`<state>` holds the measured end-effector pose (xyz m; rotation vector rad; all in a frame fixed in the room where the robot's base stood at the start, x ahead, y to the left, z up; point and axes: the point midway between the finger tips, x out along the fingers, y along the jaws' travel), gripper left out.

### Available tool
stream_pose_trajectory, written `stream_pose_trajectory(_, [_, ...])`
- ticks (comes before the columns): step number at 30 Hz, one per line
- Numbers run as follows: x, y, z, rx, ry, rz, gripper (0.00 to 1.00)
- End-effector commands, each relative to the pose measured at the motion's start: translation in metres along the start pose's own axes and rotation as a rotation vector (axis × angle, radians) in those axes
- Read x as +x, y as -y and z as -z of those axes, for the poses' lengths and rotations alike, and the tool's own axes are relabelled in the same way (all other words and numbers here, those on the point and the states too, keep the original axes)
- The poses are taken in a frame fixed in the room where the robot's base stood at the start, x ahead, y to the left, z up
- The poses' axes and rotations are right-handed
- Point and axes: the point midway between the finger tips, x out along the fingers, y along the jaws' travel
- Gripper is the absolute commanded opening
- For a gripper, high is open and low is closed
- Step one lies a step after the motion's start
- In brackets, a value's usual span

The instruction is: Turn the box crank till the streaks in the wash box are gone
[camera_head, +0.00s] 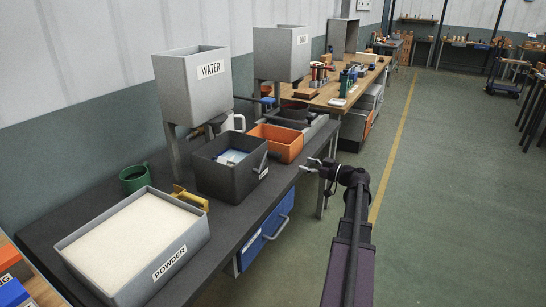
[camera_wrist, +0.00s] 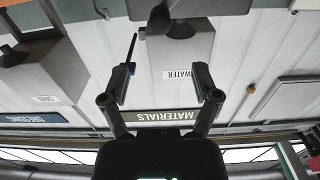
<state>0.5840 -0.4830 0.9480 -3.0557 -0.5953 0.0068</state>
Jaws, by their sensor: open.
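The dark grey wash box (camera_head: 207,178) stands on the bench in the middle of the head view. White and blue streaky matter (camera_head: 232,157) shows inside it. A small crank (camera_head: 262,164) sits on its right-hand side, by a small label too small to read. My gripper (camera_head: 308,165) is open and empty, to the right of the box and crank, apart from them and out past the bench edge. In the wrist view my gripper (camera_wrist: 164,84) has its two fingers spread with nothing between them. The box and crank are not recognisable in the wrist view.
A grey POWDER tray (camera_head: 188,258), a green mug (camera_head: 134,180) and a yellow object (camera_head: 190,198) stand left of the box. An orange bin (camera_head: 289,142) stands behind it. The WATER hopper (camera_head: 190,85) rises at the back. The green floor at right is open.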

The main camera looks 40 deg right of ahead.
Motion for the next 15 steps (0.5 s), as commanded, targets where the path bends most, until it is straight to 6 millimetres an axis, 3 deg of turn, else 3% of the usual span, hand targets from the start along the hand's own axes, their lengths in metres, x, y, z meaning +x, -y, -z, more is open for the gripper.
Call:
stream_pose_trajectory(8, [0.009,0.000,0.000,0.001,0.001,0.001,0.79])
stream_pose_trajectory(15, [0.034,-0.001,0.000,0.001,0.001,0.002,0.79])
